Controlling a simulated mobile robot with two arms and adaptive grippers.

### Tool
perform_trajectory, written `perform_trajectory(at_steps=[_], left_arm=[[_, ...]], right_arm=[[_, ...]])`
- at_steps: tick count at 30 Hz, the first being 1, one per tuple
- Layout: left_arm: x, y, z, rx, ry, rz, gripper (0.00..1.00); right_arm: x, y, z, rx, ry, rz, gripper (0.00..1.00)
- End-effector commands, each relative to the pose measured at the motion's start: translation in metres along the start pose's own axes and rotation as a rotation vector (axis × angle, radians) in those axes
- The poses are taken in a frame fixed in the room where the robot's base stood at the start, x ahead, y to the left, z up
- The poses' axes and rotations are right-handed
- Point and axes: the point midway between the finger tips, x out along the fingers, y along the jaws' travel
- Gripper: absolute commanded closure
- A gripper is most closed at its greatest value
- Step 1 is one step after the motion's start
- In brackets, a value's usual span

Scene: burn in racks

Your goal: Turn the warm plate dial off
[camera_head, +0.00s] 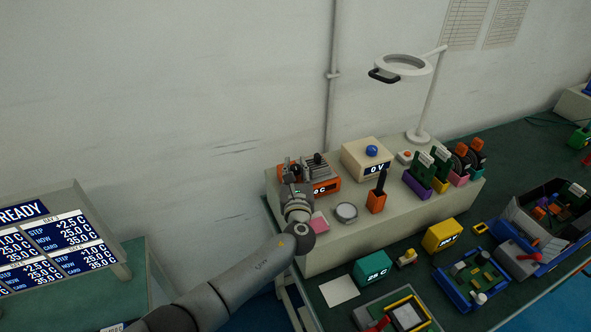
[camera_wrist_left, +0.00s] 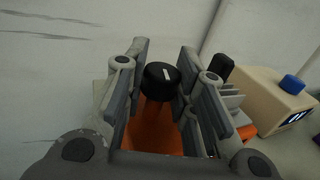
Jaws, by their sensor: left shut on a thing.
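The warm plate (camera_head: 325,186) is an orange unit with a dark display on the raised beige shelf, partly hidden behind my left gripper. Its orange body also shows in the left wrist view (camera_wrist_left: 155,133). The dial (camera_wrist_left: 162,75) is a round black knob with a white line on top, between the two fingers. My left gripper (camera_head: 290,178) is at the left end of the unit; in the wrist view its fingers (camera_wrist_left: 163,84) are shut on the dial from both sides. The display reads something ending in "0 C", its left part covered. My right gripper is not in view.
A beige box with a blue knob (camera_head: 371,151) and a display stands right of the warm plate. A pink block (camera_head: 319,222), a round tin (camera_head: 346,212) and an orange holder (camera_head: 376,201) stand on the shelf nearby. The wall is close behind.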

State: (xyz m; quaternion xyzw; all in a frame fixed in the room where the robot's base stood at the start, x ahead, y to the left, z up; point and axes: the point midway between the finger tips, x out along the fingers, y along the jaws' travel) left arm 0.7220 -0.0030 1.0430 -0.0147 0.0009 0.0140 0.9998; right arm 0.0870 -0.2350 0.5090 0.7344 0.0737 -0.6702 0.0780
Motion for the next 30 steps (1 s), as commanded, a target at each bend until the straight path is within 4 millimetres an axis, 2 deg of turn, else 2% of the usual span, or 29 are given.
perform_trajectory(at_steps=[3, 10, 29, 30], left_arm=[[-0.001, -0.002, -0.004, -0.003, -0.002, 0.074, 0.99], [0.0, -0.002, -0.002, -0.002, -0.006, 0.176, 0.99], [0.0, 0.0, 0.0, -0.001, -0.008, 0.224, 0.99], [0.0, 0.0, 0.0, -0.001, -0.008, 0.224, 0.72]], right_arm=[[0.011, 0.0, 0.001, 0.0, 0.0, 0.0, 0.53], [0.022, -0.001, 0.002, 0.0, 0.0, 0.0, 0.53], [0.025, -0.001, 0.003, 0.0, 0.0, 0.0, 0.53], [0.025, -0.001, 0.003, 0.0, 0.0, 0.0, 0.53]])
